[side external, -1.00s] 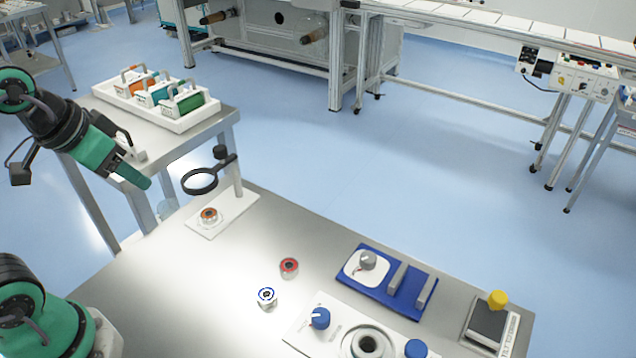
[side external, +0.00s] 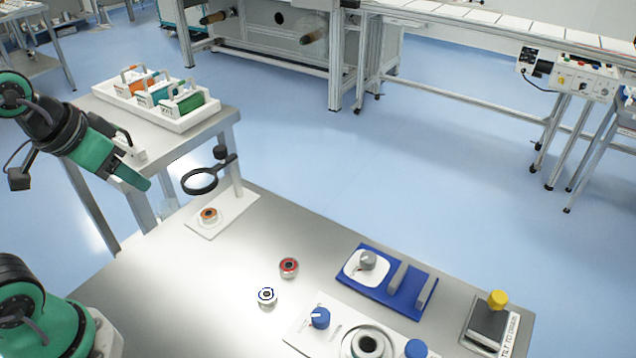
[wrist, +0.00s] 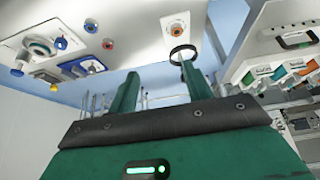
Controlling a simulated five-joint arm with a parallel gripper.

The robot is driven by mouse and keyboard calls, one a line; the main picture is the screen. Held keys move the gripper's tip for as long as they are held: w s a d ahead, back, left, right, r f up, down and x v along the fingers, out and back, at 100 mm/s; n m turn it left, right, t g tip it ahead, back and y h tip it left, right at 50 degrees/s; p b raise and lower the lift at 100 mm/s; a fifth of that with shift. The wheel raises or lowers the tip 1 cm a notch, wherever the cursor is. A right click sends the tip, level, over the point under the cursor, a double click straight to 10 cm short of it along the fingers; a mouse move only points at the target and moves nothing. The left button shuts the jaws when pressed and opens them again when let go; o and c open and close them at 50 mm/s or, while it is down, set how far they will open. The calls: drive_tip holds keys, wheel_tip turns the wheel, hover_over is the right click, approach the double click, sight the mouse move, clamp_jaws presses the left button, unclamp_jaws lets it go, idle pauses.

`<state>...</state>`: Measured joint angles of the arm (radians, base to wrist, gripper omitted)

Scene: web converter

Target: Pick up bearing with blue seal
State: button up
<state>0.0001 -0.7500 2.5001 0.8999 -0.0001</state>
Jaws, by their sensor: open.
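The bearing with the blue seal (side external: 267,295) lies flat on the steel table, left of the white fixture plate in the side view. It also shows at the upper left of the wrist view (wrist: 91,25). A bearing with a red seal (side external: 288,267) lies just behind it, apart from it. A bearing with an orange seal (side external: 208,216) sits on a white stand under a magnifier ring. My gripper (wrist: 160,68) is open and empty, its two green fingers spread. In the side view it is raised at the left, well away from the blue-sealed bearing.
The magnifier stand (side external: 238,195) rises at the table's back left. Table left of the bearings is clear.

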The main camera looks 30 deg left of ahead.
drive_tip(key=shift+o, duration=0.4)
drive_tip(key=shift+o, duration=0.8)
drive_tip(key=g, duration=0.5)
approach(266, 293)
drive_tip(key=shift+w+a+n, duration=0.3)
drive_tip(key=shift+a, duration=0.05)
drive_tip(key=shift+d+f+g, duration=0.3)
drive_tip(key=shift+d+f, duration=0.1)
drive_tip(key=shift+f, duration=1.35)
drive_tip(key=shift+f, duration=0.1)
